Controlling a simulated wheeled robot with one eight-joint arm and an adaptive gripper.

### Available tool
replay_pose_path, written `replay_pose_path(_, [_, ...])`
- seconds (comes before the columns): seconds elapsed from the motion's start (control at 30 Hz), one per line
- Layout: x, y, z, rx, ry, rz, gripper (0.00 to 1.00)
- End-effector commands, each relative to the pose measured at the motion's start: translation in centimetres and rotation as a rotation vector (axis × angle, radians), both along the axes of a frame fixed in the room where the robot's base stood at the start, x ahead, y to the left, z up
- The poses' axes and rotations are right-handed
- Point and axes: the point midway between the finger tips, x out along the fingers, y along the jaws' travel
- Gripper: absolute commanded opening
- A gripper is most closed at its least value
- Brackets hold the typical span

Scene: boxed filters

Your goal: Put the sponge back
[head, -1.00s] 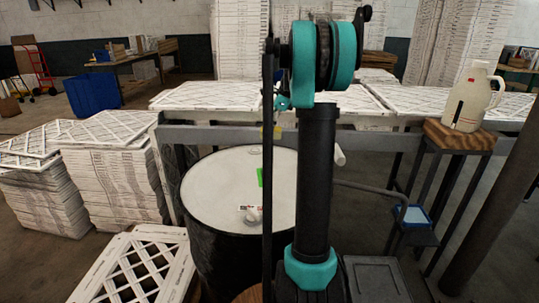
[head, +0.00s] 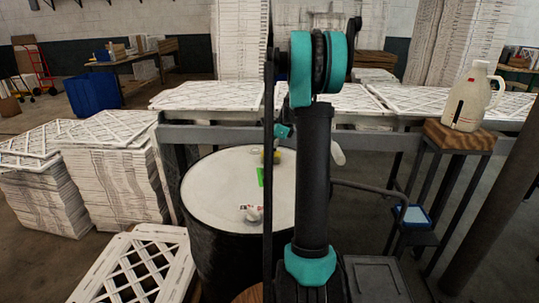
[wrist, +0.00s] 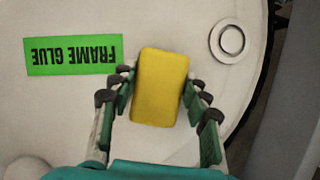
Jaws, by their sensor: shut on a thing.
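The yellow sponge (wrist: 160,98) is between the fingers of my gripper (wrist: 158,82) in the wrist view, and the gripper is shut on it. I cannot tell whether the sponge touches the lid. My arm hides most of the gripper in the head view. The green FRAME GLUE label (wrist: 73,55) lies on the lid just left of the sponge, upside down in the wrist view.
A round cap (wrist: 231,40) sits on the lid right of the sponge. A grey rail (head: 220,136) with white filters runs behind the drum. A jug (head: 470,102) stands on a wooden stand at right.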

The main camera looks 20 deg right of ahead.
Motion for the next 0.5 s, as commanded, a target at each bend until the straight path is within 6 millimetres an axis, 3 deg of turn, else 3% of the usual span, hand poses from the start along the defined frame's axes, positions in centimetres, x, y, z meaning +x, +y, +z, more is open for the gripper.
replay_pose_path(0.17, [0.01,0.0,-0.26,0.0,0.0,0.0,0.23])
replay_pose_path(0.2, [0.01,-0.01,-0.2,0.0,0.0,0.0,0.51])
replay_pose_path(0.33, [0.01,0.0,-0.19,0.0,0.0,0.0,0.67])
replay_pose_path(0.5, [0.01,0.0,-0.18,0.0,0.0,0.0,0.67])
